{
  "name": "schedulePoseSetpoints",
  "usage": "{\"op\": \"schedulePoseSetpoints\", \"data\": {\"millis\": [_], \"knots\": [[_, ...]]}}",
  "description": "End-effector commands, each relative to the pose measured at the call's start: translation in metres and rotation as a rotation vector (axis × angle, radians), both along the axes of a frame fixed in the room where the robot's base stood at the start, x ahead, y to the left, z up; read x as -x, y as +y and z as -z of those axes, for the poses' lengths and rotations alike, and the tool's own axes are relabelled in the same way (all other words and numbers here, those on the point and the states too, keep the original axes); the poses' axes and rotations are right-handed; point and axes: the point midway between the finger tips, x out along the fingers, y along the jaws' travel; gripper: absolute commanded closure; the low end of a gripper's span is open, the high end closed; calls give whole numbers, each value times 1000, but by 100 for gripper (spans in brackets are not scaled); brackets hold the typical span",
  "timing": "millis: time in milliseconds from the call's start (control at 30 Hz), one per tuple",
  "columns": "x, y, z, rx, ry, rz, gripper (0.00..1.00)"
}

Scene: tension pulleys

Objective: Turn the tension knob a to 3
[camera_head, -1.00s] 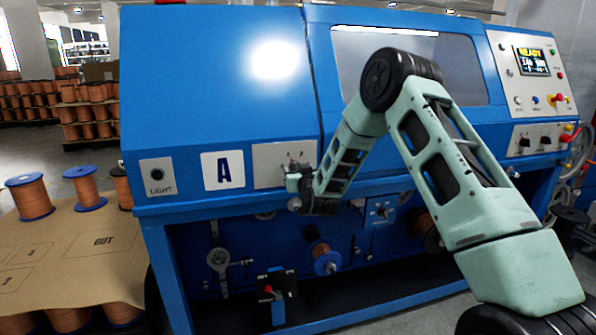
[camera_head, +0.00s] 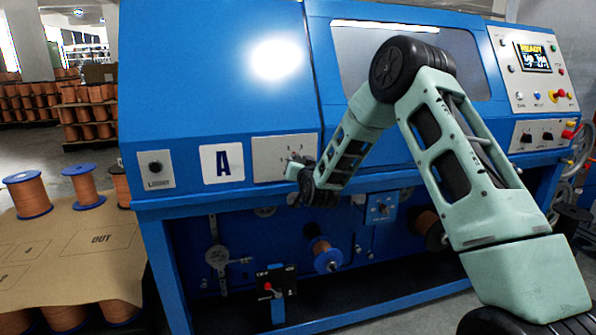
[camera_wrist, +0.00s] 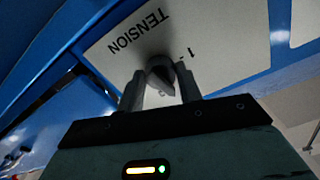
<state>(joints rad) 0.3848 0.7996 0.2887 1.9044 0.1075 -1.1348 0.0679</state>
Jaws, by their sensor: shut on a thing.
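In the wrist view a mark like "1" shows right of the knob; the other marks are partly hidden by the fingers.
The blue machine (camera_head: 215,80) fills the middle.

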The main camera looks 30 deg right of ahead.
Motion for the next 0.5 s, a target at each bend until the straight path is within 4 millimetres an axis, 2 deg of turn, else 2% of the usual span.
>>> {"op": "schedulePoseSetpoints", "data": {"millis": [67,500], "knots": [[0,0,5,-71,-21,0,88],[0,0,3,-453,-130,0,88]]}}
